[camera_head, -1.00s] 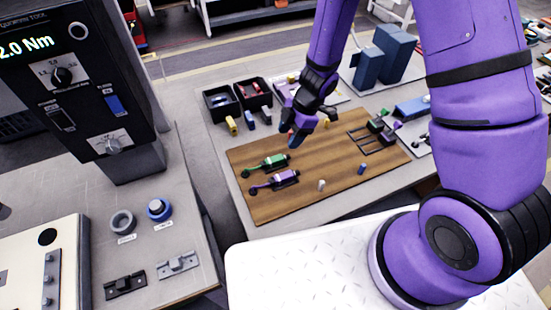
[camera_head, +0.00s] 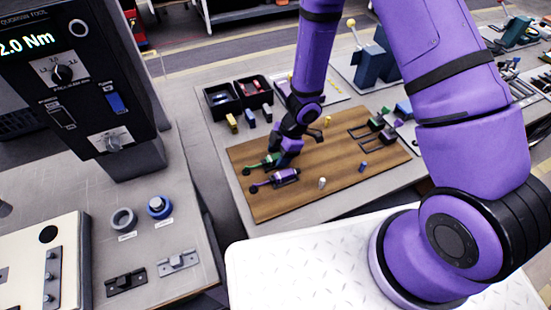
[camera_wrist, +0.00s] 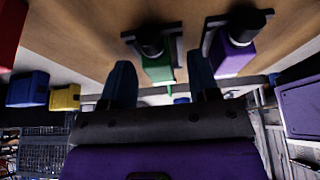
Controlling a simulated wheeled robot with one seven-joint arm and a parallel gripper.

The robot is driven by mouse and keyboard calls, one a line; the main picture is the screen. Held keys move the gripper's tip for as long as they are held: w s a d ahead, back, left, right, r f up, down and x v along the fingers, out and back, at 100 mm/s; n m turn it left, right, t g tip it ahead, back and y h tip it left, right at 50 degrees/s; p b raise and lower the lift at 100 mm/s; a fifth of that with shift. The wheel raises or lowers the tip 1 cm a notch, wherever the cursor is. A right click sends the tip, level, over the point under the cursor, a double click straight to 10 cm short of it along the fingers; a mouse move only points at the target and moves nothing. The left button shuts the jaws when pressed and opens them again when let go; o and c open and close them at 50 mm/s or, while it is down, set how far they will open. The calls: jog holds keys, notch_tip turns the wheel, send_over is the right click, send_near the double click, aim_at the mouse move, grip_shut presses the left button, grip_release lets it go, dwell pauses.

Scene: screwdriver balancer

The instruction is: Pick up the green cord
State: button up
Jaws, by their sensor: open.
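A green tool with a green cord-like end (camera_head: 258,166) lies on the wooden board (camera_head: 300,205), its right part hidden behind my gripper (camera_head: 283,160). In the wrist view a green body (camera_wrist: 158,68) with a black holder shows between my two open fingers, with gaps on both sides. I cannot tell how far it is from the fingertips. A purple tool (camera_head: 285,177) lies just in front of the green one; it also shows right of the fingers in the wrist view (camera_wrist: 235,56). My gripper is low over the board, pointing down, and empty.
Two black bins (camera_head: 238,100) stand behind the board, with blue and yellow blocks near them. A black rack (camera_head: 372,135) is at the board's right. A white peg (camera_head: 322,183) and a small blue piece (camera_head: 363,167) stand at the front; bare board lies around them.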

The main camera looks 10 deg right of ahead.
jog(key=c, duration=1)
jog(key=shift+o, duration=0.2)
jog(key=shift+r, duration=0.15)
notch_tip(320, 180, up, 11)
dwell(0.3)
